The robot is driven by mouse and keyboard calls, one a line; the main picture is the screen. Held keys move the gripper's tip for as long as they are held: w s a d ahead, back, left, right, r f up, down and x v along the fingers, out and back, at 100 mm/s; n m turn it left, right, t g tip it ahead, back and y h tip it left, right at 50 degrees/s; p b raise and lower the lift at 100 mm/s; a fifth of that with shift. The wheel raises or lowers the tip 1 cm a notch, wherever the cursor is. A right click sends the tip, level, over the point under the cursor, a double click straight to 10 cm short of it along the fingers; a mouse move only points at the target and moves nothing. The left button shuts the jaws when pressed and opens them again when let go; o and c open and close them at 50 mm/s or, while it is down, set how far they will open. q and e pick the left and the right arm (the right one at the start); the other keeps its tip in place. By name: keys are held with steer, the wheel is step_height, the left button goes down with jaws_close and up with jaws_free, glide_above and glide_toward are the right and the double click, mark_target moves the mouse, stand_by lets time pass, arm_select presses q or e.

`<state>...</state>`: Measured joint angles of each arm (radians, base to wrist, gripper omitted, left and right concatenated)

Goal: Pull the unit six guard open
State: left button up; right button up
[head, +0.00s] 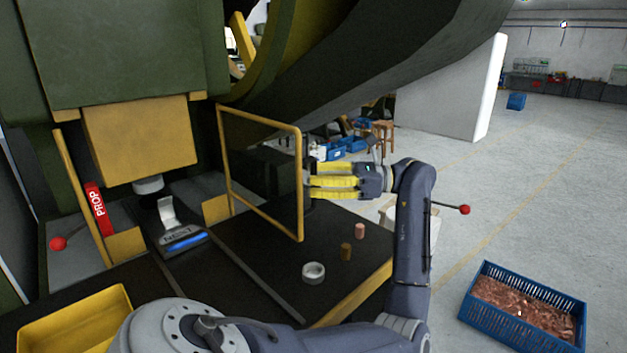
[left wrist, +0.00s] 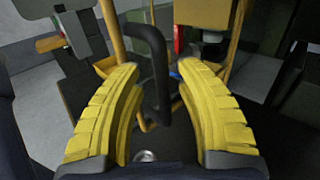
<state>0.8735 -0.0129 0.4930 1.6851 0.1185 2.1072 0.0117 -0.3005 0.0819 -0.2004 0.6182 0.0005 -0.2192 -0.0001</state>
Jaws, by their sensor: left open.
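The guard is a yellow square frame (head: 300,215) standing on the dark press bed, right of the press head. In the left wrist view, a black bar handle (left wrist: 158,75) bends down from a yellow post (left wrist: 112,30), which looks like part of the guard. My left gripper (head: 312,183) is open at the guard's right post, its yellow fingers pointing left. In the left wrist view, its fingertips (left wrist: 157,72) lie on either side of the handle, with gaps visible. I cannot tell how deep the handle sits between them. My right gripper is not in view.
A red PROP block (head: 96,208) and a NEXT-marked pedal-like part (head: 182,238) sit at left. A blue crate of copper scraps (head: 525,308) stands on the floor at right.

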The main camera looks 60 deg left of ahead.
arm_select(q)
steer(key=v, duration=1.1)
steer(key=shift+w+d, duration=0.25)
steer(key=x, duration=1.2)
steer(key=shift+s+a, duration=0.1)
steer(key=shift+a, duration=0.05)
steer(key=shift+s, duration=0.15)
